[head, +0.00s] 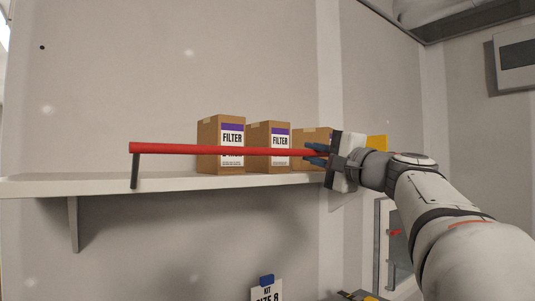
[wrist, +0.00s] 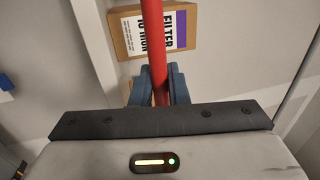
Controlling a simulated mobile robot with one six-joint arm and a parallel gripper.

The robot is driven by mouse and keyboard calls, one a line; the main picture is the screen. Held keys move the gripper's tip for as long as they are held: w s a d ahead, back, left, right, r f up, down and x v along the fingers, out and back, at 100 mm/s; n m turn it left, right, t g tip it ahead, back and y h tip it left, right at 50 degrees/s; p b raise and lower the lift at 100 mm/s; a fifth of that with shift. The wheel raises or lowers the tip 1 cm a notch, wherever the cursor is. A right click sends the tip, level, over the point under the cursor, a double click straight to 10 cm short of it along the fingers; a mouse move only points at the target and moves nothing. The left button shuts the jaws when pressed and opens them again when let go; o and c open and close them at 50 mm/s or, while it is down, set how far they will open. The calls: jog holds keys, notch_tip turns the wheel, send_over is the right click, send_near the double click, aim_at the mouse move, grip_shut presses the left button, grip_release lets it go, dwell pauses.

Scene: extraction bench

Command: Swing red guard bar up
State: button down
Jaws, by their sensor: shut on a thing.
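The red guard bar (head: 200,149) runs nearly level across the front of a white shelf in the head view. Its left end meets a short dark post (head: 135,171) on the shelf. My gripper (head: 318,154) is shut on the bar near its right end. In the wrist view the blue fingers of my gripper (wrist: 159,88) lie on both sides of the red bar (wrist: 154,40). The bar's right tip is hidden by my gripper.
Several cardboard boxes, one a filter box (head: 220,135), stand on the shelf (head: 90,183) behind the bar. A yellow item (head: 377,142) shows behind my wrist. A kit label (head: 267,291) with a blue clip is below the shelf. The wall above the bar is clear.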

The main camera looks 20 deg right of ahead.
jog(key=shift+w+a+r+g+p, duration=0.15)
jog(key=shift+r+g+p, duration=0.35)
jog(key=shift+p, duration=0.6)
jog(key=shift+w+r+h+p, duration=0.2)
jog(key=shift+h+p, duration=0.1)
jog(key=shift+p, duration=0.45)
jog(key=g+p, duration=0.1)
jog(key=p, duration=0.1)
jog(key=w+g+h+p, duration=0.1)
jog(key=p, duration=0.1)
jog(key=g+p, duration=0.1)
jog(key=p, duration=0.1)
jog(key=shift+w+a+f+g, duration=0.3)
jog(key=shift+w+a, duration=0.05)
jog(key=c, duration=1.5)
grip_release()
jog(key=shift+f, duration=0.1)
